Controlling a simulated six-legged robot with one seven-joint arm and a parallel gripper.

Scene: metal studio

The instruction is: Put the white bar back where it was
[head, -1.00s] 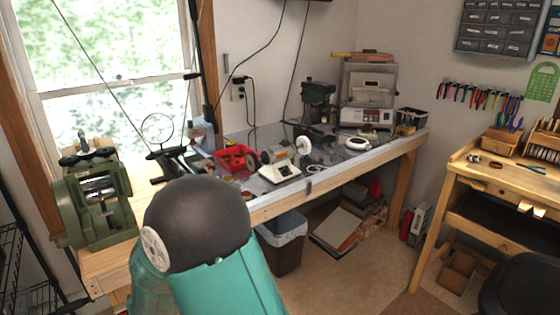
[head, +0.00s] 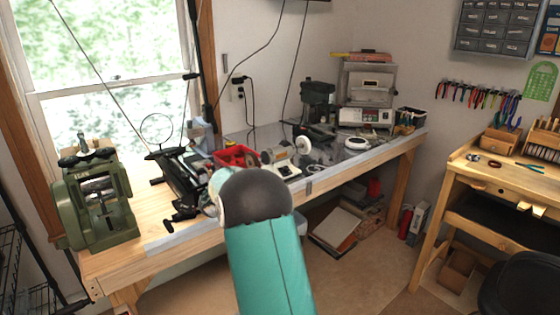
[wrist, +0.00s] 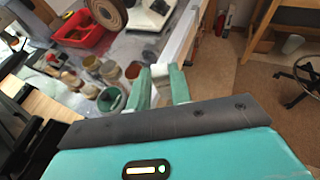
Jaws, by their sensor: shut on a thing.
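My gripper (wrist: 163,80) shows in the wrist view with its two green fingers pointing away from the camera. It is shut on a small white piece, which I take to be the white bar (wrist: 159,70); only a short part of it shows between the fingertips. The held piece is near the long pale front edge of the workbench (wrist: 184,32), beside several small jars. In the head view my arm hides the gripper and the bar.
Several jars (wrist: 110,98) stand left of my fingers, with a red tray (wrist: 84,34) beyond them. A green machine (head: 96,200) stands at the bench's left end. A wooden desk (head: 500,172) is at right. Open floor lies between bench and desk.

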